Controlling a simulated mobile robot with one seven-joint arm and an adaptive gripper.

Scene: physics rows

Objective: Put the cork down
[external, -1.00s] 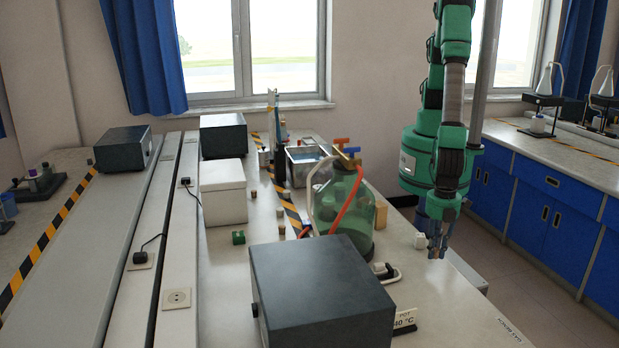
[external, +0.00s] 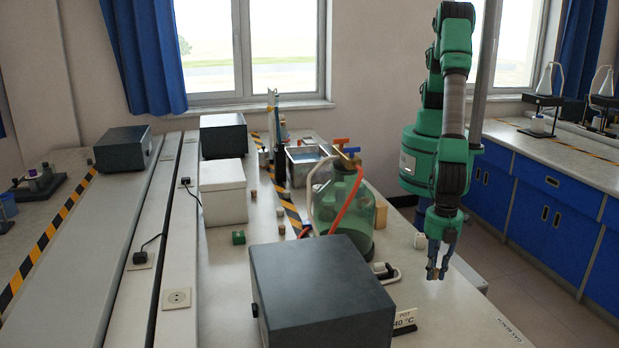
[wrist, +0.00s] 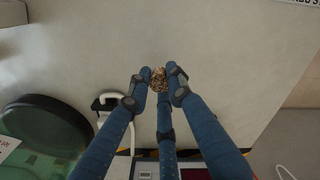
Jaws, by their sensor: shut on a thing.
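The cork (wrist: 158,80) is a small speckled brown piece held between the blue fingertips of my gripper (wrist: 159,84) in the wrist view. In the external view my gripper (external: 437,273) points down near the right edge of the bench (external: 455,310), and the brown cork (external: 432,272) shows small at its fingertips. The gripper is shut on the cork. The pale bench top lies below the fingertips. I cannot tell how large the gap between cork and bench is.
The bench's front right is clear.

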